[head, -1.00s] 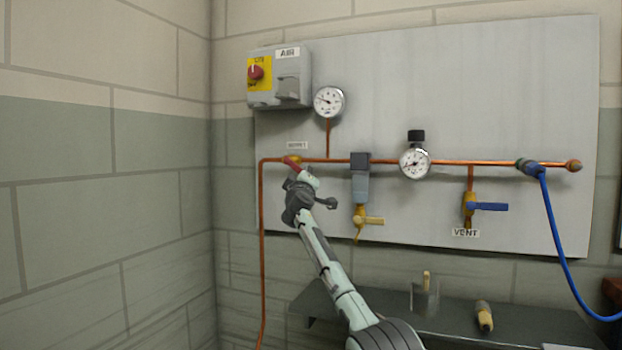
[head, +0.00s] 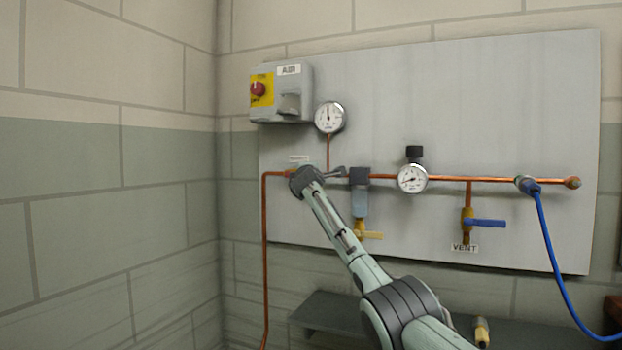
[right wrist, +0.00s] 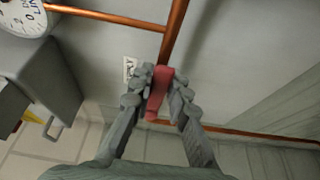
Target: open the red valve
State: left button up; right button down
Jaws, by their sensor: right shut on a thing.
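The red valve's handle (right wrist: 159,92) shows in the right wrist view, between the fingertips of my right gripper (right wrist: 161,86). The fingers are shut on it from both sides. The handle lies roughly in line with the copper pipe (right wrist: 174,35) in that view. In the head view my right gripper (head: 306,180) is at the left end of the horizontal copper pipe (head: 450,179) and hides the handle. My left gripper is not in view.
An upper gauge (head: 329,117) and a grey switch box (head: 290,104) with a red knob are above the gripper.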

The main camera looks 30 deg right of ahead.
jog(key=shift+r, duration=0.15)
jog(key=c, duration=1.4)
grip_release()
jog(key=shift+c, duration=0.2)
jog(key=v, duration=1.2)
